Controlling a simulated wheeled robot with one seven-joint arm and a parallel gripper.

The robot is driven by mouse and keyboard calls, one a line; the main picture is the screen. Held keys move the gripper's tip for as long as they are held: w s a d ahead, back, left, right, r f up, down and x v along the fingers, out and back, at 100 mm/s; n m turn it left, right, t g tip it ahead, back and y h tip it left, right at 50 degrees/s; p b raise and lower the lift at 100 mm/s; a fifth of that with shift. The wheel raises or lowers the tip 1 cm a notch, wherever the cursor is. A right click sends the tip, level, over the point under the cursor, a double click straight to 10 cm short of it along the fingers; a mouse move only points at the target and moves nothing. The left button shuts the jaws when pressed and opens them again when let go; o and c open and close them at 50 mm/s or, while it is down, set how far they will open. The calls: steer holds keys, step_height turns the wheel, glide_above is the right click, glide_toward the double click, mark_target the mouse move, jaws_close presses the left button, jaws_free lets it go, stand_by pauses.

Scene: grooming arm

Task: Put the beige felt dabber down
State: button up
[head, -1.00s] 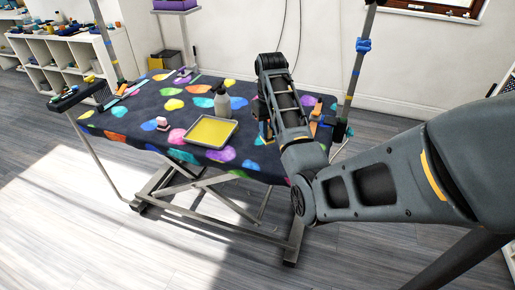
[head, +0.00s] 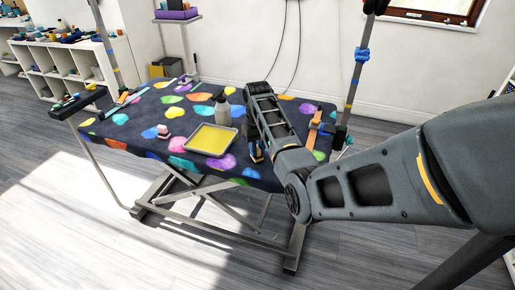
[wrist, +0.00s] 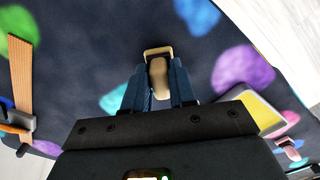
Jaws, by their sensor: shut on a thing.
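The beige felt dabber (wrist: 158,72) is between the blue fingers of my gripper (wrist: 160,88) in the wrist view, with a tan edge showing just beyond the fingertips. My gripper is shut on it, over a dark part of the patterned table cover. In the head view my gripper (head: 256,152) points down just right of the yellow tray, and my arm hides most of it. I cannot tell whether the dabber touches the table (head: 110,120).
The yellow tray (head: 209,140) lies left of my gripper, with a grey bottle (head: 222,112) behind it. A pink block-like item (head: 163,132) sits further left. An orange strip-like tool (head: 314,130) lies to the right near a post (head: 352,90). Dark cloth around my gripper is bare.

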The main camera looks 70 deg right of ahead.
mark_target(258, 147)
steer(key=shift+f, duration=0.15)
steer(key=o, duration=0.9)
steer(key=shift+o, duration=0.2)
step_height(258, 147, up, 12)
steer(key=p, duration=0.1)
steer(key=shift+r, duration=0.25)
steer(key=shift+f, duration=0.1)
